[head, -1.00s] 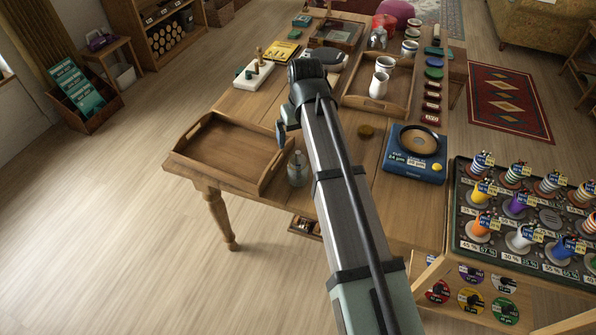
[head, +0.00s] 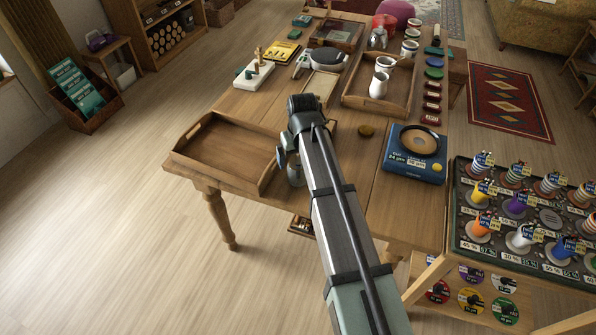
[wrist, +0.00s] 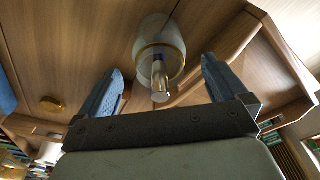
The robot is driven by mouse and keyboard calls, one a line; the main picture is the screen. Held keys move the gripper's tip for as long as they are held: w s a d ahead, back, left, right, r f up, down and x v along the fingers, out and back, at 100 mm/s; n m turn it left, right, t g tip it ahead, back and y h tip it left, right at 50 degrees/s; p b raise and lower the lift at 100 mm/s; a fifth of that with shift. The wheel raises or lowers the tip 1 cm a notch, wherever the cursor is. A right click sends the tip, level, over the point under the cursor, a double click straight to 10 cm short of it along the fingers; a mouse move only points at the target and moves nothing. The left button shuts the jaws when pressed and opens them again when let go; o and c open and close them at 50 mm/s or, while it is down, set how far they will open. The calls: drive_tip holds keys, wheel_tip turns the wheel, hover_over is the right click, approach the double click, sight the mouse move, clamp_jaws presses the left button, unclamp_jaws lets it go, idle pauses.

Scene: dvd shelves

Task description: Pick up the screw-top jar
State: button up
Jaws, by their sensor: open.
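In the head view only part of the jar (head: 296,177) shows, as my gripper (head: 284,160) covers the rest. In the wrist view the jar (wrist: 160,47) is upper centre, its top pointing toward the camera. My open gripper (wrist: 163,82) has one blue finger on each side in the picture. The jar's top lies in the gap between the fingers, with space on both sides. I see no contact.
An empty wooden tray (head: 262,186) stands close to the jar's left. A round wooden disc (head: 366,131) and a blue box (head: 413,172) are to the right. Another tray (head: 347,102) with a white pitcher (head: 378,86) and cups is behind. The table's front edge is near.

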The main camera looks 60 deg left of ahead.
sight(298, 163)
drive_tip(key=shift+a+f, duration=0.2)
drive_tip(key=shift+f, duration=1.65)
drive_tip(key=shift+c, duration=0.4)
drive_tip(key=c, duration=1.2)
drive_tip(key=shift+r, duration=0.15)
